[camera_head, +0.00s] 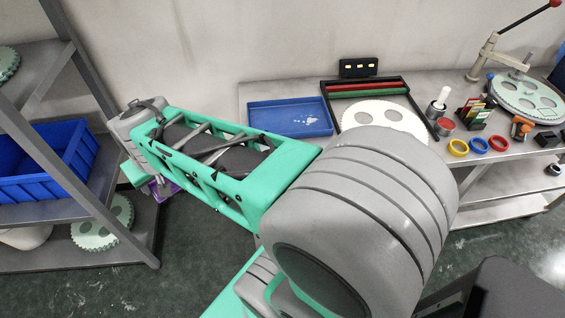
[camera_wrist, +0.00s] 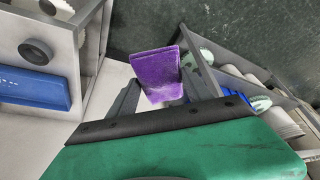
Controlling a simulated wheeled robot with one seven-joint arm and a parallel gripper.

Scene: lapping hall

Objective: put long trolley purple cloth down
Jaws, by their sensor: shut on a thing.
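The purple cloth (camera_wrist: 155,68) hangs between the two dark fingers of my gripper (camera_wrist: 160,88) in the wrist view. The gripper is shut on it, and the cloth is clear of any surface that I can make out. In the head view only a small purple piece of the cloth (camera_head: 163,190) shows below my wrist, and my arm hides the fingers. The gripper is in front of the gap between the left shelf rack and the long metal bench (camera_head: 231,94). I cannot tell whether this bench with a lower shelf is the long trolley.
On the bench are a blue tray (camera_head: 290,117), a black-framed rack (camera_head: 368,88), a white gear plate (camera_head: 383,116), coloured rings (camera_head: 479,145) and a lever press (camera_head: 489,57). The left rack (camera_head: 75,196) holds a blue bin (camera_head: 62,150). Green floor (camera_head: 190,255) lies between.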

